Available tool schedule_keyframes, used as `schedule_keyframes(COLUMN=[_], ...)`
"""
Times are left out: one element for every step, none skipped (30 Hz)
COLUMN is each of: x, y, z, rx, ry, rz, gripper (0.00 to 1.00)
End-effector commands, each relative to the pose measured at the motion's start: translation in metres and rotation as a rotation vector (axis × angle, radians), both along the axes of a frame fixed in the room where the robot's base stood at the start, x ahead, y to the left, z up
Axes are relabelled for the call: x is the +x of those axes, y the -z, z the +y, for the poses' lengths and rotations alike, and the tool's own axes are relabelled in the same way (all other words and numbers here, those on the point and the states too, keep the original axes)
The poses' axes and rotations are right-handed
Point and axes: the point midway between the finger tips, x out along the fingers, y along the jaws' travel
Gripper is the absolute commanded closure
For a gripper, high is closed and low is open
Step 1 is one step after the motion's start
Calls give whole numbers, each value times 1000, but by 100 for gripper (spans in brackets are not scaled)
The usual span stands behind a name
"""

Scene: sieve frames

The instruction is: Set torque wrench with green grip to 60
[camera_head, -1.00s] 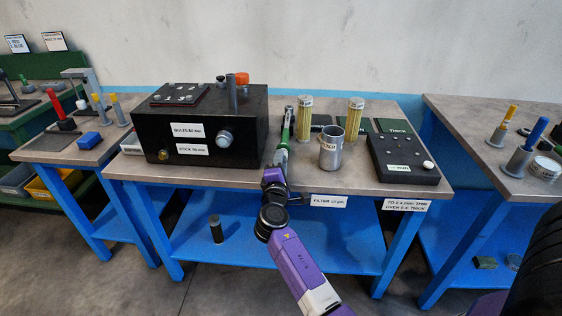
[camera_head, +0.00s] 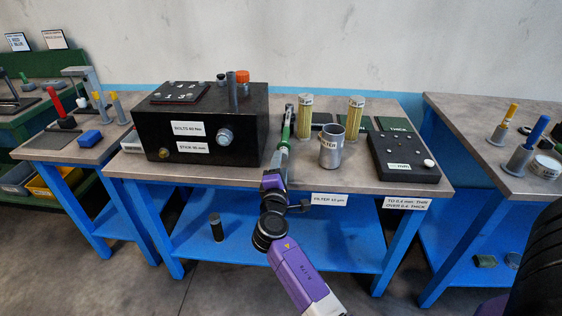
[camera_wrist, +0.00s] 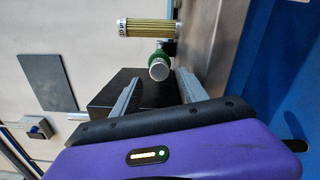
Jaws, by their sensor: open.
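My gripper (camera_head: 282,150) is in front of the wrench. In the wrist view my gripper (camera_wrist: 158,76) is open, with the grip's end showing between the two fingertips. I cannot tell whether the fingers touch it. The wrench's scale is not readable, and most of its body is hidden.
The black box (camera_head: 183,138) with a knob stands close left of the wrench. A yellow filter (camera_head: 304,118), another filter (camera_head: 354,118) and a metal cup (camera_head: 331,148) stand to the right. A black panel (camera_head: 402,158) lies further right. Another bench (camera_head: 500,125) is beyond a gap.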

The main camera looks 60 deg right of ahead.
Motion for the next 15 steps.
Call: schedule_keyframes(x=[-3, -5, -7, -9, -10, -12, -13, -14, -15, -16, -16, -17, -17, -17, -17], y=[1, 1, 1, 1, 1, 1, 1, 1, 1, 1, 1, 1, 0, 0, 0], z=[10, 14, 20, 24, 28, 32, 34, 37, 40, 41, 42, 43, 44, 44, 44], rx=[0, 0, -1, 0, 0, -1, -1, -1, -1, -1, 0, -1, -1, -1, -1], ry=[-4, -4, -3, -4, -4, -2, -2, -2, -2, -2, -2, -1, -1, -1, -1], rz=[1, 1, 1, 1, 1, 1, 1, 1, 1, 1, 0, 0, 0, 0, 0], gripper=[48, 48, 48, 48, 48, 48, 48, 48, 48, 48, 48, 48, 48, 48, 48])
